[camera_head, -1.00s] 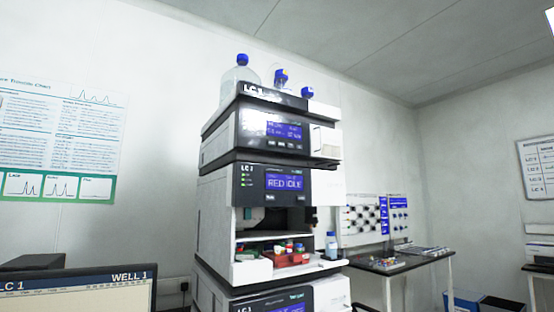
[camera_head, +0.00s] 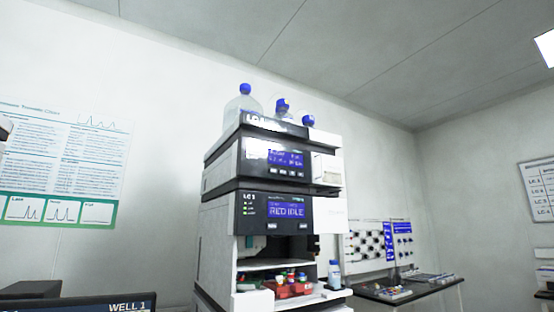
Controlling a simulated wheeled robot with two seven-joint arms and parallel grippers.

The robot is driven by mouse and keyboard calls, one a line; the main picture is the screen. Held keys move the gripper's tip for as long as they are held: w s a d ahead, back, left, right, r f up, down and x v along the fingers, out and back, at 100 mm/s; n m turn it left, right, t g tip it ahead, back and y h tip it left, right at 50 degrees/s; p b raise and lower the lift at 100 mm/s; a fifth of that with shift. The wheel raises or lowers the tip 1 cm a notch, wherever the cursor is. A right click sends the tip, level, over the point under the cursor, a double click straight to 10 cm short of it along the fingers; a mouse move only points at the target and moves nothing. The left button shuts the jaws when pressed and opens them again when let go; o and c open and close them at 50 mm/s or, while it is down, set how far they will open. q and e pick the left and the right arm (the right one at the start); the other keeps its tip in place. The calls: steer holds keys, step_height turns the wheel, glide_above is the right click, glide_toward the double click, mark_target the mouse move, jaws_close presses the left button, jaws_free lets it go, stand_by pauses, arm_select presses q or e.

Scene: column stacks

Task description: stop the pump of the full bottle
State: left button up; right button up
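The LC 1 column stack (camera_head: 222,220) stands in the middle of the head view. On its top tray (camera_head: 262,124) stand a large clear bottle (camera_head: 243,103) with a blue cap and two more blue-capped bottles, one in the middle (camera_head: 283,106) and one at the right (camera_head: 308,121). Their fill levels are too small to tell. The pump module (camera_head: 250,160) below the tray has a lit blue display (camera_head: 286,159) with small buttons under it; its text is unreadable. The module below shows "RED IDLE" on its display (camera_head: 287,210). Neither gripper is in view.
An open bay low in the stack holds a red rack (camera_head: 290,290) of small vials, with a small blue-capped bottle (camera_head: 334,273) beside it. A monitor (camera_head: 80,304) reading "WELL 1" is at the lower left. A bench (camera_head: 410,290) stands behind at the right.

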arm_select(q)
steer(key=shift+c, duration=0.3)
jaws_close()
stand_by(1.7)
